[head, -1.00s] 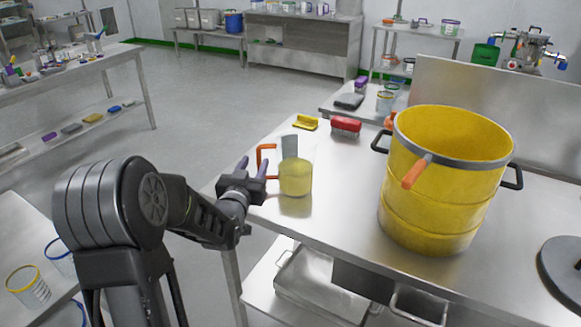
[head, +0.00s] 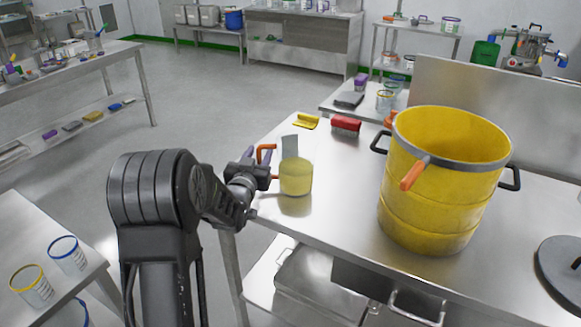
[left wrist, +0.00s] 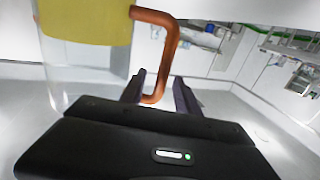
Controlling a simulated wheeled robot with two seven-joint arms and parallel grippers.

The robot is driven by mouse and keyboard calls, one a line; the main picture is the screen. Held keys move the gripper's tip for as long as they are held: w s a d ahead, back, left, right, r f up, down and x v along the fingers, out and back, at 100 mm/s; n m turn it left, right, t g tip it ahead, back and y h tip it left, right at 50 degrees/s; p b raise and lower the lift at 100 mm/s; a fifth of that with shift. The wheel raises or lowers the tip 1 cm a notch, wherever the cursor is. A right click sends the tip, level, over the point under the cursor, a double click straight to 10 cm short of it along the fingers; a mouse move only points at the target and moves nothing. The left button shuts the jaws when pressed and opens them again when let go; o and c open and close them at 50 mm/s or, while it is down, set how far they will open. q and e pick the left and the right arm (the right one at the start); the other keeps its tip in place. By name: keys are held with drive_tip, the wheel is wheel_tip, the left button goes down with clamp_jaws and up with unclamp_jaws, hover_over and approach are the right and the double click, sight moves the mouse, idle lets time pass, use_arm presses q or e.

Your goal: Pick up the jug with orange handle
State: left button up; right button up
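The jug (head: 296,178) is clear with yellow contents and an orange handle (head: 264,152) on its left side. It stands upright near the left end of the steel table. My left gripper (head: 256,160) is beside the jug at the handle. In the left wrist view the orange handle (left wrist: 172,50) reaches down between the two open fingers (left wrist: 156,92), with a visible gap on the right side. The jug's body (left wrist: 85,60) is at the upper left there. My right gripper is not in view.
A large yellow drum (head: 440,200) with an orange-gripped bar stands right of the jug on the steel table (head: 330,215). A yellow brush (head: 306,122) and a red brush (head: 346,125) lie behind the jug. Two clear beakers (head: 68,254) stand on a table at the lower left.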

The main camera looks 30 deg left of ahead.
use_arm(q)
clamp_jaws()
idle(0.4)
idle(1.1)
